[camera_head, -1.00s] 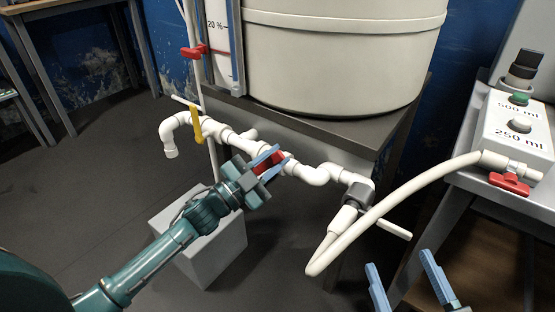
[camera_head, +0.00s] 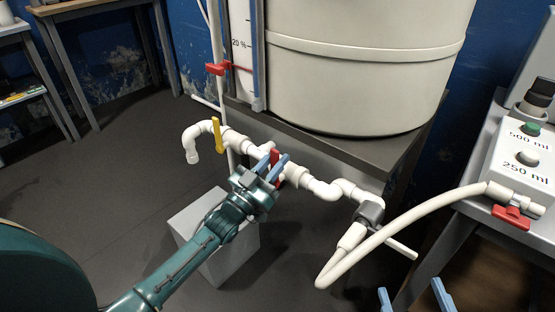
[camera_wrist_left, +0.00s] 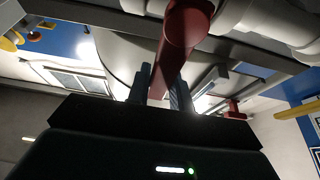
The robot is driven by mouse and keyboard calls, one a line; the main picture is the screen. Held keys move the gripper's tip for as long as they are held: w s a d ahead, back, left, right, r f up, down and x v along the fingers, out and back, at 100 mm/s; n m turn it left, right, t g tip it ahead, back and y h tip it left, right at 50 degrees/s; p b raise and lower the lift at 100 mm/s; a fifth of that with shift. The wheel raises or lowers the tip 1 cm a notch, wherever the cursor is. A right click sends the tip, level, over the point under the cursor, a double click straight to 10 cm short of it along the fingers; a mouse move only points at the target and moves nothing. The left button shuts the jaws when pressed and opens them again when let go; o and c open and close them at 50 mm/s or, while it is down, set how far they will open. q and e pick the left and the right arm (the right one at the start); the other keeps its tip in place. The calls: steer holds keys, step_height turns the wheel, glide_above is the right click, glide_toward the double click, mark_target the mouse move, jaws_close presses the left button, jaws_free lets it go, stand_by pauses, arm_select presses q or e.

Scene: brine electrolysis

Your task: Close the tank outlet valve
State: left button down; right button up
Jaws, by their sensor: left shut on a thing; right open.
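The red handle (camera_head: 274,157) of a valve sits on the white pipe (camera_head: 318,187) below the tank (camera_head: 350,90). My left gripper (camera_head: 272,161) has its blue fingers on either side of this handle and is shut on it. In the left wrist view the red handle (camera_wrist_left: 183,30) runs down between the two fingers (camera_wrist_left: 160,82). The fingers partly hide the handle in the head view, so its exact angle is hard to tell. My right gripper (camera_head: 412,292) is open and empty at the bottom edge, with only its fingertips showing.
A yellow-handled valve (camera_head: 216,134) is on the same pipe to the left. A red clip (camera_head: 217,69) is on the upright tube. A white hose (camera_head: 400,222) leads to a box with another red valve (camera_head: 511,217). A grey block (camera_head: 205,270) stands beneath.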

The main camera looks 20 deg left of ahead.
arm_select(q)
steer(key=shift+a, duration=0.1)
steer(key=shift+w+n, duration=0.1)
steer(key=shift+n, duration=0.2)
arm_select(e)
steer(key=shift+r, duration=0.15)
arm_select(q)
steer(key=c, duration=1.2)
jaws_free()
steer(key=shift+c, duration=0.2)
steer(key=p+v, duration=0.2)
steer(key=v, duration=1.1)
arm_select(e)
steer(key=shift+d+f+m+g+h, duration=0.2)
steer(key=shift+d+m+g+h, duration=0.25)
steer(key=shift+g+h, duration=0.2)
steer(key=shift+w+r, duration=0.1)
